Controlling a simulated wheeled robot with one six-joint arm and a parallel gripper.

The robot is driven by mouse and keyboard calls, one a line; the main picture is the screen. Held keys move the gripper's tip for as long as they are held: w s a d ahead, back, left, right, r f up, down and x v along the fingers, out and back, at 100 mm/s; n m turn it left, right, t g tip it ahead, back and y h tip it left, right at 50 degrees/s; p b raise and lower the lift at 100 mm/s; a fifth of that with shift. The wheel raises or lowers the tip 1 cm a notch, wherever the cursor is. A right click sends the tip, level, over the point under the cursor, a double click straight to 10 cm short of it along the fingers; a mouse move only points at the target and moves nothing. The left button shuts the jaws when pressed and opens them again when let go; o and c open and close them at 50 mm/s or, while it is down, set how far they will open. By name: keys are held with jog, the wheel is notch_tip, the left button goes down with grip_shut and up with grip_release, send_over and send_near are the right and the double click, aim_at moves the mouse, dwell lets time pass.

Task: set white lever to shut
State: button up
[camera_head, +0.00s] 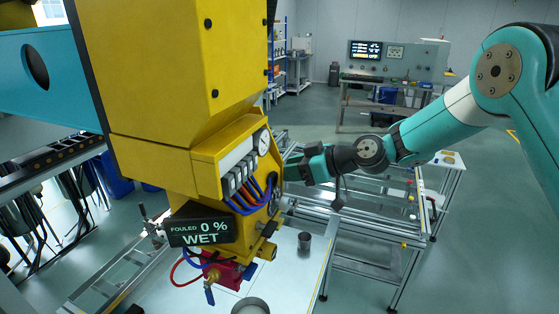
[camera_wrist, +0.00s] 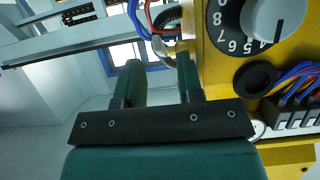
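I cannot make out a white lever in either view. The yellow panel housing (camera_head: 150,60) hangs at the left of the head view, and part of its face also shows in the wrist view (camera_wrist: 215,75). My gripper (camera_head: 300,166) is at the housing's right side, beside the face that the head camera sees only edge-on. In the wrist view my gripper (camera_wrist: 160,68) has its two green fingers apart, with nothing clearly held between them. A pale grey knob (camera_wrist: 275,18) on a numbered black dial is to the right of the fingers.
A black round knob (camera_wrist: 255,79) and red and blue cables (camera_wrist: 300,75) are close to my right finger. Under the housing are a red valve body (camera_head: 225,272) with blue handles and a sign (camera_head: 200,232) reading "FOULED 0 % WET". A dark cup (camera_head: 304,241) stands on the bench below.

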jog(key=shift+p+x, duration=0.5)
jog(key=shift+x, duration=1.25)
grip_shut()
jog(key=shift+f+b, duration=0.15)
jog(key=shift+b, duration=0.35)
